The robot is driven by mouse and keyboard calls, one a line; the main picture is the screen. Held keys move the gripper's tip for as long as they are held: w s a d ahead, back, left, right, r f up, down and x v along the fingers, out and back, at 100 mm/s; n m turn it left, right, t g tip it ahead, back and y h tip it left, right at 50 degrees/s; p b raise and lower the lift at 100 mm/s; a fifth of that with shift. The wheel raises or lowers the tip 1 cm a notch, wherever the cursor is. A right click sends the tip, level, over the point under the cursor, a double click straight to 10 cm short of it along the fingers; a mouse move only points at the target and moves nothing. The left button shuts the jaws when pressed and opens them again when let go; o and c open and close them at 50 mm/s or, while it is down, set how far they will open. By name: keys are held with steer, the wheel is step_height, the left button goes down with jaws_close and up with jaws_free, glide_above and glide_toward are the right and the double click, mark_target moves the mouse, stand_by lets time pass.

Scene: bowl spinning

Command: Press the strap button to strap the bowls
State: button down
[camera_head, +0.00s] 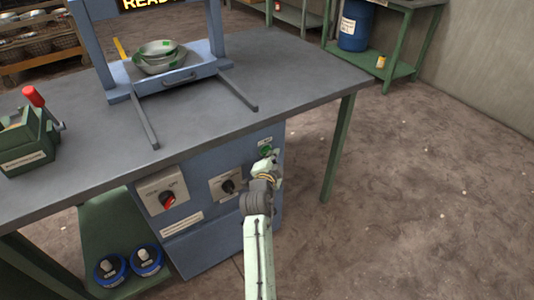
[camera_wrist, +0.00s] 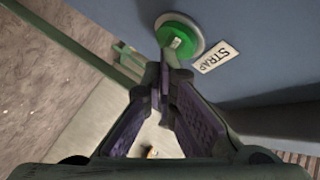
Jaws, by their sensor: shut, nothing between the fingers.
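The green strap button (camera_wrist: 176,38) sits on the blue panel in the wrist view, with a white label reading STRAP (camera_wrist: 215,57) beside it. My gripper (camera_wrist: 165,62) is shut and empty, its fingertips at the lower edge of the button in the picture. I cannot tell whether they touch it. In the head view the green button (camera_head: 266,150) shows just above my arm's end at the front of the cabinet (camera_head: 205,235). The stacked metal bowls (camera_head: 157,50) with green marks sit on the blue tray (camera_head: 182,78) of the machine on the table.
A red rotary switch (camera_head: 167,199) and a black rotary switch (camera_head: 228,186) are on the cabinet to the left. A green box (camera_head: 27,142) and a red-topped lever (camera_head: 34,97) are at the table's left. A green table leg (camera_head: 337,150) stands to the right; the floor beyond is open.

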steer(key=shift+w+a+b, duration=0.25)
steer(key=shift+w+b, duration=0.1)
steer(key=shift+w, duration=0.05)
stand_by(0.8)
stand_by(0.3)
steer(key=shift+s+d, duration=0.5)
steer(key=shift+s, duration=0.25)
steer(key=shift+s+d+p, duration=0.35)
steer(key=shift+s+d, duration=0.4)
steer(key=shift+s, duration=0.3)
steer(key=shift+s+d+p, duration=0.3)
steer(key=shift+s+d, duration=0.45)
steer(key=shift+s, duration=0.25)
